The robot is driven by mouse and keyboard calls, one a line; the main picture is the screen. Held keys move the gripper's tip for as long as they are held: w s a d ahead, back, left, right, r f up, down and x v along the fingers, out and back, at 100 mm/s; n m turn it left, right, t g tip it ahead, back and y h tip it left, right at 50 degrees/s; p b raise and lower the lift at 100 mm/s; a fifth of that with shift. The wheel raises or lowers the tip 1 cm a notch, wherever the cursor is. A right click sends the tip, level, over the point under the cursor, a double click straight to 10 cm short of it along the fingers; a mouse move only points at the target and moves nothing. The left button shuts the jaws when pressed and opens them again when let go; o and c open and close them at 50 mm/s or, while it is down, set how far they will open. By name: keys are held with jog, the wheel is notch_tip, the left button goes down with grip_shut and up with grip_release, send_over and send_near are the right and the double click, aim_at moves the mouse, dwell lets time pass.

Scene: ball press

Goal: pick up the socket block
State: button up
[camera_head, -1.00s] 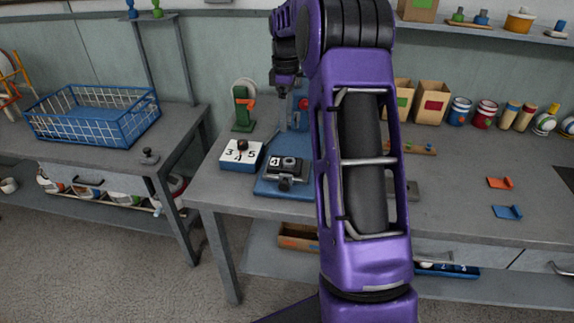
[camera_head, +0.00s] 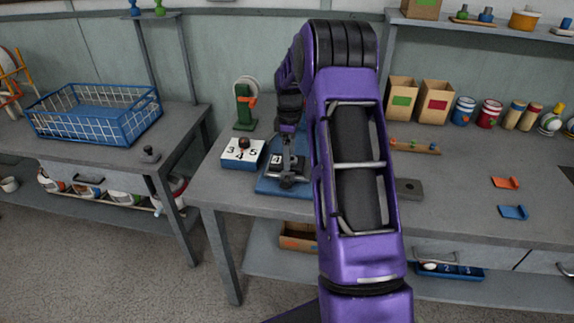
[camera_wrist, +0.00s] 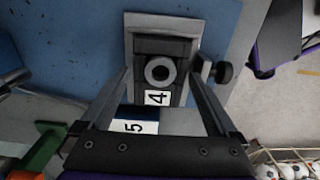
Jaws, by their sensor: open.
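The socket block (camera_wrist: 160,48) is dark, with a round socket and a white label "4". It sits in a grey metal holder (camera_wrist: 130,42) on the blue base plate (camera_wrist: 60,45). My gripper (camera_wrist: 161,78) is open, with one finger on each side of the block's near part; whether the fingers touch it I cannot tell.
A dark knob (camera_wrist: 223,72) sticks out beside the holder, close to the right finger. A box marked 3, 4, 5 (camera_head: 242,154) stands just left of the base plate. A green stand (camera_head: 243,108) is behind it.

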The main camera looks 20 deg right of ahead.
jog(key=shift+f, duration=0.4)
jog(key=shift+r, duration=0.1)
jog(key=c, duration=1.1)
